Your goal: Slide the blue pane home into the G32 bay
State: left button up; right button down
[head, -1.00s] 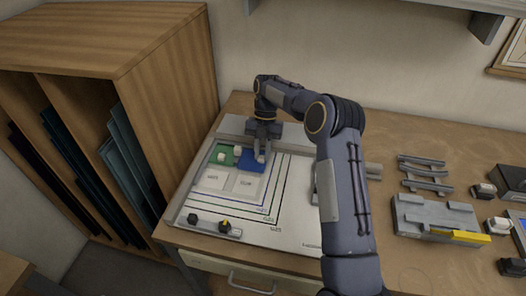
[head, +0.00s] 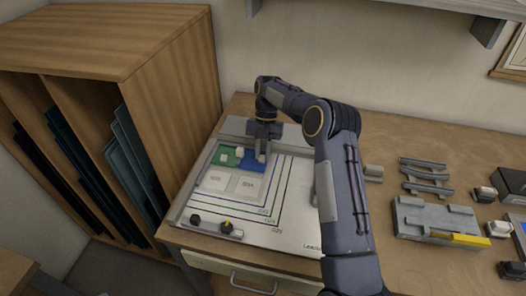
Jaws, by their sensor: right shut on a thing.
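The blue pane (head: 247,161) lies flat on the white board at the upper left of the table, beside a green pane (head: 227,156). My right gripper (head: 262,153) points down at the blue pane's right part, shut on a small pale knob (head: 262,157) that stands on the pane. Below the panes are two pale square bays (head: 248,187) with printed labels too small to read surely. The blue pane appears to lie just above the right one. Nested coloured outlines run along the board's right and lower sides. My left gripper is not in view.
A wooden rack (head: 177,120) with dark and teal panes stands close on the left. A grey fixture with a yellow bar (head: 459,237) and grey rails (head: 426,177) are on the right.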

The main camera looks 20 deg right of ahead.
jog(key=shift+w+r, duration=0.1)
jog(key=shift+w, duration=0.05)
dwell(0.3)
jog(key=c, duration=1.2)
grip_release()
jog(key=shift+w+a, duration=0.1)
notch_tip(320, 180, up, 7)
jog(key=p, duration=0.5)
